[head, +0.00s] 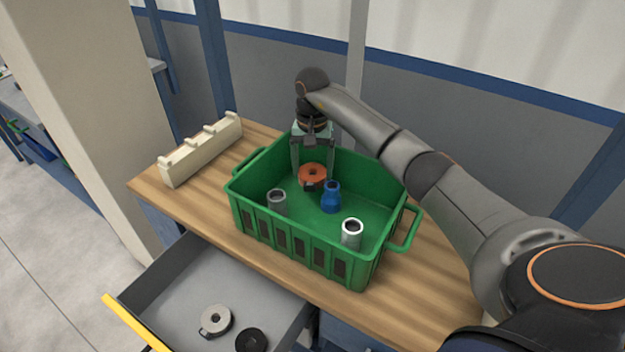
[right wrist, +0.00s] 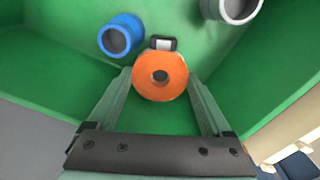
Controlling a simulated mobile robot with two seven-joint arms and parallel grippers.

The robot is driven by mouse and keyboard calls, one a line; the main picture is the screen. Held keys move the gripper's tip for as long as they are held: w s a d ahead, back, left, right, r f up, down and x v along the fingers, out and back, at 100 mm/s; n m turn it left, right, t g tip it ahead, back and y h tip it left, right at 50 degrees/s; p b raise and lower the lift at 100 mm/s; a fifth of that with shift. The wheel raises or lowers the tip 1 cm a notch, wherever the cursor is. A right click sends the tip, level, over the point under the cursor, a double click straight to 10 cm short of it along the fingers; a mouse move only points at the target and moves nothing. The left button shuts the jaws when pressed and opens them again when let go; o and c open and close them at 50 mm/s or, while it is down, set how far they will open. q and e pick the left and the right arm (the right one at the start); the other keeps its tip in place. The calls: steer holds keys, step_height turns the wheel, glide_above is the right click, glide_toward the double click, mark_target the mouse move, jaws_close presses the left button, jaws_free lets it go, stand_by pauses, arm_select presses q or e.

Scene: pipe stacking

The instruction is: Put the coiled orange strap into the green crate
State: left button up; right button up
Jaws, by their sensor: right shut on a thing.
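The coiled orange strap (head: 304,178) is a thick orange ring with a dark centre and a dark buckle. My right gripper (head: 314,172) is shut on it, inside the walls of the green crate (head: 295,262). The right wrist view shows the strap (right wrist: 160,92) between the two fingers, above the green crate floor (right wrist: 190,25). I cannot tell whether the strap touches the floor. My left gripper is out of view.
The crate also holds a blue fitting (head: 330,199), a grey pipe piece (head: 277,203) and a white-rimmed one (head: 352,235). A beige rack (head: 202,152) stands left of the crate on the wooden table. An open drawer (head: 180,292) holds a grey coil (head: 214,322) and a black coil (head: 251,341).

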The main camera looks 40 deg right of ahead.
mark_target(312, 171)
steer(key=shift+f, duration=2.1)
steer(key=o, duration=1.2)
steer(key=shift+f, duration=0.15)
steer(key=shift+r, duration=0.45)
step_height(312, 171, up, 12)
steer(key=shift+f, duration=0.25)
